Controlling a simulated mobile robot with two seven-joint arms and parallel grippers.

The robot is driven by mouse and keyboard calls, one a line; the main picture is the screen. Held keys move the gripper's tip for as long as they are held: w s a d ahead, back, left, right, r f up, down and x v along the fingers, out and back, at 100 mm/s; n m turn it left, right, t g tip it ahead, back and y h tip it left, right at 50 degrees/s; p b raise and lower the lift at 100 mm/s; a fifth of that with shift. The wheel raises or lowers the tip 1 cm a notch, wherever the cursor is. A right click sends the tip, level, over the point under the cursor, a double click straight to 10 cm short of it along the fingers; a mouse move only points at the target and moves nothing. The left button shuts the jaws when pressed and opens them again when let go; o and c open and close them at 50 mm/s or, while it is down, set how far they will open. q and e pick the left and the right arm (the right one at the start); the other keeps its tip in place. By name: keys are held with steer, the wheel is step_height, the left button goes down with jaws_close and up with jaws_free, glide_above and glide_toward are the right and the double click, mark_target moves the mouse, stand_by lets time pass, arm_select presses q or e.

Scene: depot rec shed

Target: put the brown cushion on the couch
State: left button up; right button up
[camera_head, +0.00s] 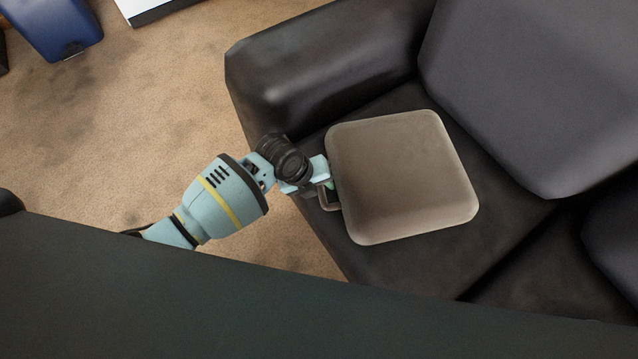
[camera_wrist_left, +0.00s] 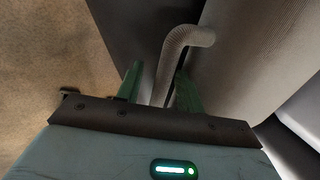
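The brown cushion (camera_head: 402,178) appears to lie flat on the seat of the dark couch (camera_head: 325,75), beside its armrest. A looped handle (camera_head: 329,203) sticks out from the cushion's left side. My left gripper (camera_head: 328,186) is at that side, by the handle. In the left wrist view, the ribbed handle (camera_wrist_left: 187,38) passes between my two green fingers (camera_wrist_left: 158,78), which stand apart with a gap beside it. The cushion's ribbed side (camera_wrist_left: 255,55) is to the right there. My right gripper is in neither view.
A backrest (camera_head: 535,85) rises behind the cushion. Brown carpet (camera_head: 140,120) lies open to the left of the couch. A blue bin (camera_head: 58,25) and a white-topped piece (camera_head: 145,8) stand at the top left.

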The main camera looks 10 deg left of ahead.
arm_select(q)
steer(key=shift+r, duration=0.2)
steer(key=p+v, duration=0.3)
steer(key=v, duration=0.8)
steer(key=shift+r, duration=0.3)
steer(key=shift+a, duration=0.15)
